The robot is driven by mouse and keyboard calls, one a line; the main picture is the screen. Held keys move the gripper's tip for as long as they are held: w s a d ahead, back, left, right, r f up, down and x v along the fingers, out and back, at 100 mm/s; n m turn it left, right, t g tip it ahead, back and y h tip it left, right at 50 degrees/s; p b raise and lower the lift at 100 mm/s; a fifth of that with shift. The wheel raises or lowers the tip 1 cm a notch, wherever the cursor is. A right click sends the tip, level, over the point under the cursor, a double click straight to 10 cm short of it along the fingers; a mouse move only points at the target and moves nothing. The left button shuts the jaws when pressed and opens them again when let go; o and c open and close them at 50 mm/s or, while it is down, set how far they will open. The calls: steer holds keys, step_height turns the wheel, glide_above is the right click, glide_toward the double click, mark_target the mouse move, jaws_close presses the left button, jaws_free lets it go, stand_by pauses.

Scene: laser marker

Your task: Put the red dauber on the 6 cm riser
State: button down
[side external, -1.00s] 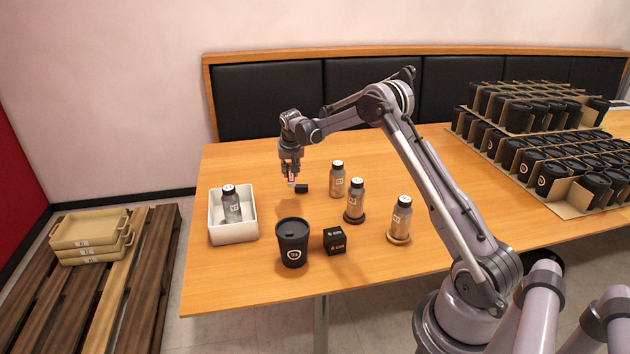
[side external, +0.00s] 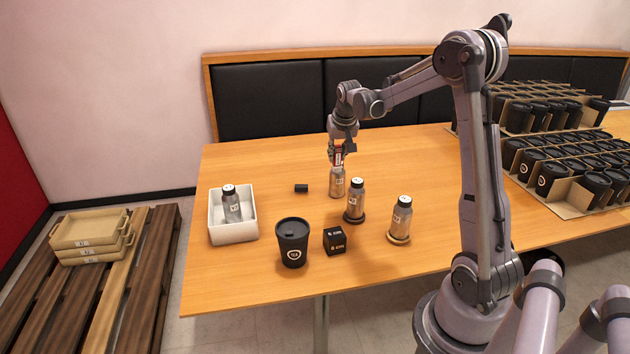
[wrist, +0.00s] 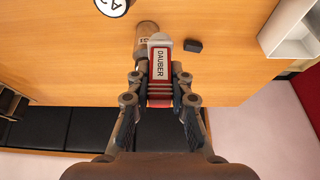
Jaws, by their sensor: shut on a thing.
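The red dauber (wrist: 160,68) has a white label reading DAUBER and a pale end. My gripper (wrist: 160,92) is shut on it, with a finger on each side. In the side external view my gripper (side external: 338,146) holds the dauber (side external: 338,156) just above or in front of the cap of a silver bottle (side external: 337,183); I cannot tell if they touch. No thing is marked as the 6 cm riser. A dark round base (side external: 354,218) and a tan round base (side external: 399,239) each carry a silver bottle; I cannot tell which thing is the riser.
A small black block (side external: 301,188) lies left of my gripper. A white tray (side external: 213,228) holding a bottle, a black cup (side external: 292,245) and a black box (side external: 334,240) stand nearer the front. Cardboard trays of black cups (side external: 560,165) fill the right. The table's back left is clear.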

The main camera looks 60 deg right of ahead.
steer(key=s+a+r, duration=0.1)
steer(key=s+a, duration=0.3)
steer(key=s, duration=0.5)
steer(key=s+a, duration=0.5)
steer(key=s, duration=0.4)
glide_above(335, 233)
step_height(335, 233, down, 7)
steer(key=shift+a+f, duration=0.1)
steer(key=shift+f, duration=1.8)
steer(key=shift+f, duration=0.2)
steer(key=c, duration=1.2)
jaws_free()
steer(key=shift+r, duration=0.15)
